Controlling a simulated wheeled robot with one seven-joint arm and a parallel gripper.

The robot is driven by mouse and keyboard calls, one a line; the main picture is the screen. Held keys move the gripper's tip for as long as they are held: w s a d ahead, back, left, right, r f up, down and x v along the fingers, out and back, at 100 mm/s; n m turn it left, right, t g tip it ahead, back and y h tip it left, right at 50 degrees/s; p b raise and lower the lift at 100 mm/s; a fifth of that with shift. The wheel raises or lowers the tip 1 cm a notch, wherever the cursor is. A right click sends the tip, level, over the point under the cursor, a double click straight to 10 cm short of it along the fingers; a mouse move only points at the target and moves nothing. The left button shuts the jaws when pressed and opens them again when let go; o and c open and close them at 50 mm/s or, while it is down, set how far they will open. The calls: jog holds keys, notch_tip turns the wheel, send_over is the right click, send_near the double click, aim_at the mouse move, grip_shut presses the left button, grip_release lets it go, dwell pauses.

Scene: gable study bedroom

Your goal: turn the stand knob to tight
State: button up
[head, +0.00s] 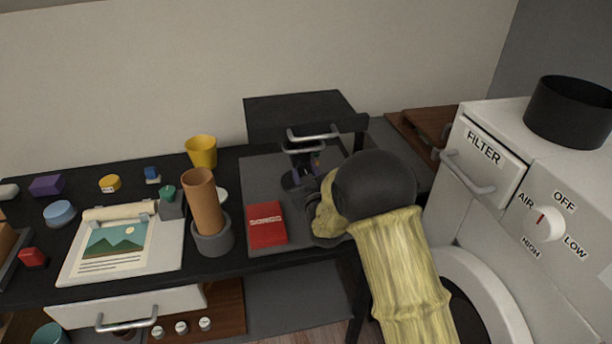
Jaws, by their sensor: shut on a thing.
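A small dark stand (291,180) with a purplish tint rises from the grey mat, in front of the black box at the back of the desk. A small patch of green and orange shows at its upper right. My gripper (313,193) reaches in from the lower right and is shut at the stand's right side. The stand knob is hidden behind my gripper and wrist, so its setting cannot be read. My yellow sleeve and dark round wrist cover the area right of the stand.
A red book (266,224) lies left of my gripper. A tall brown cylinder in a grey holder (213,238) stands further left, near a yellow cup (201,152). A black box (300,112) with handles stands behind. A white appliance (490,220) closes off the right.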

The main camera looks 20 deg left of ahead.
jog(key=shift+d+f, duration=0.1)
jog(key=shift+f, duration=0.15)
jog(key=o, duration=0.9)
jog(key=shift+c, duration=0.2)
jog(key=shift+o, duration=0.7)
jog(key=shift+r, duration=0.15)
jog(key=b+v, duration=0.1)
jog(key=v, duration=1.6)
jog(key=shift+s, duration=0.25)
